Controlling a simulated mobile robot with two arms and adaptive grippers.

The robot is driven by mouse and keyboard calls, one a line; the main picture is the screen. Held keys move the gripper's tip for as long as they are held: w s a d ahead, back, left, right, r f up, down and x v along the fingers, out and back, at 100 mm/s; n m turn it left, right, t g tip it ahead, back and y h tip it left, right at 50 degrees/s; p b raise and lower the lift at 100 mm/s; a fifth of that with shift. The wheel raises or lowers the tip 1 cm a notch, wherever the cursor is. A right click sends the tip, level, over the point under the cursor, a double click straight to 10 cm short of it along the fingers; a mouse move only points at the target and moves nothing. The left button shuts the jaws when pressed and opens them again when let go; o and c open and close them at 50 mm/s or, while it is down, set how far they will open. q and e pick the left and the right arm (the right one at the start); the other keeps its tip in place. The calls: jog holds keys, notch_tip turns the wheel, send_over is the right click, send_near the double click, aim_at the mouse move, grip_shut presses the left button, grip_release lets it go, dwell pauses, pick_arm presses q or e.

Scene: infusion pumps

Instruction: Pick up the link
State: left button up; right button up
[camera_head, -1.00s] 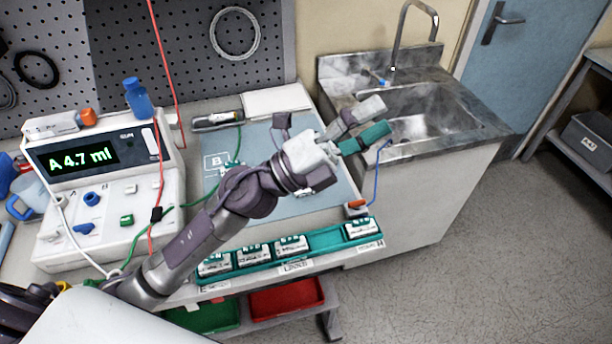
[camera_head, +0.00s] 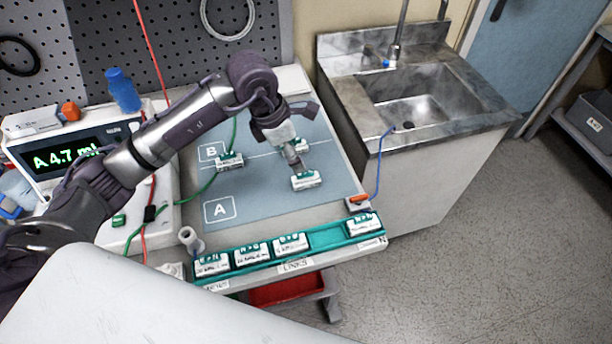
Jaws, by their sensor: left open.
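My left gripper (camera_head: 297,163) points down over the blue-grey mat (camera_head: 260,190), its fingers just above or at a white link with a teal top (camera_head: 305,181). The gap between the fingers is hard to see, and I cannot tell whether they touch that link. Another such link (camera_head: 229,161) lies on the mat to the left, with a green cable by it. A third link (camera_head: 301,145) is partly hidden behind the gripper. Several more links, such as one with a teal top (camera_head: 252,256), sit in the teal rack (camera_head: 327,239) along the front edge. My right gripper is not in view.
A pump with a green display (camera_head: 68,157) stands at the left, with red and green cables. A sink (camera_head: 415,108) stands to the right. A small orange-topped box (camera_head: 358,202) with a blue cable sits at the mat's right corner.

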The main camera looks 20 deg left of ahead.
aim_at(307, 178)
pick_arm(q)
jog(key=x, duration=0.3)
jog(key=shift+f, duration=0.2)
jog(key=p+x, duration=0.1)
jog(key=x, duration=0.1)
jog(key=p+x, duration=0.1)
jog(key=x, duration=0.1)
jog(key=shift+s+d+f+p, duration=0.15)
jog(key=shift+d+f+p, duration=0.05)
jog(key=shift+f+p, duration=0.2)
jog(key=shift+f, duration=0.25)
grip_shut()
jog(key=shift+r, duration=0.15)
